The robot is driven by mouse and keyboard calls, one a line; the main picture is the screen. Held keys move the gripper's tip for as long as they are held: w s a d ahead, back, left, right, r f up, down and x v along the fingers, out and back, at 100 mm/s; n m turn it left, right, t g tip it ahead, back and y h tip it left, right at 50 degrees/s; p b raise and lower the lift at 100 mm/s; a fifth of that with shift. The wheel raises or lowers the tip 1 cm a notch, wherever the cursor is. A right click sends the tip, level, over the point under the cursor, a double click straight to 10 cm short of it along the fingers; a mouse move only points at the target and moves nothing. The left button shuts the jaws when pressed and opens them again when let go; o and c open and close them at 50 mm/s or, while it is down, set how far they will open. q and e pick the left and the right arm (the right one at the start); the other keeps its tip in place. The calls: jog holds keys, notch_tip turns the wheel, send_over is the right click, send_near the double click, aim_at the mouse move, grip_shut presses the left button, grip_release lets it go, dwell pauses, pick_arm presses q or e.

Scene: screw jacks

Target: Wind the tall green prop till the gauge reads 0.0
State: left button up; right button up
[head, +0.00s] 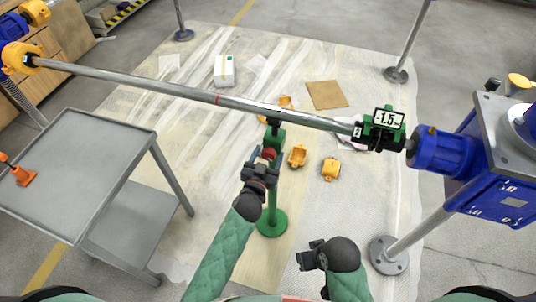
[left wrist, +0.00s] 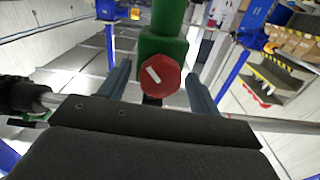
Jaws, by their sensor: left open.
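The tall green prop (head: 272,198) stands upright under the long steel shaft (head: 220,98), on a round green foot. Its red hex knob (left wrist: 160,76) bears a white mark and faces the left wrist camera. My left gripper (head: 266,157) is open at the prop's upper part. In the left wrist view its two fingers (left wrist: 160,88) stand on either side of the knob, with gaps visible. The gauge (head: 385,119) on the shaft's right part reads -1.5. My right gripper (head: 309,256) is low in the head view, away from the prop; its jaw opening is unclear.
A grey table (head: 75,165) with an orange tool (head: 18,173) stands at left. A blue machine (head: 500,165) is at right, on a post. Yellow pieces (head: 330,169), a brown sheet (head: 327,95) and a white box (head: 224,70) lie on the floor sheet.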

pick_arm(q)
jog(key=c, duration=1)
jog(key=shift+m, duration=0.3)
pick_arm(e)
jog(key=shift+d, duration=0.1)
pick_arm(q)
jog(key=shift+m+p, duration=0.4)
jog(key=shift+m, duration=0.8)
jog(key=shift+d+m, duration=0.1)
jog(key=shift+m, duration=1.4)
pick_arm(e)
jog(key=shift+s+d+r+g, duration=0.15)
jog(key=shift+s+d+r, duration=0.05)
jog(key=shift+d+r, duration=0.25)
jog(key=shift+s+d+r+g, duration=0.15)
jog(key=shift+d+r, duration=0.15)
jog(key=shift+r, duration=0.2)
jog(key=shift+d, duration=0.15)
pick_arm(q)
jog(key=o, duration=1)
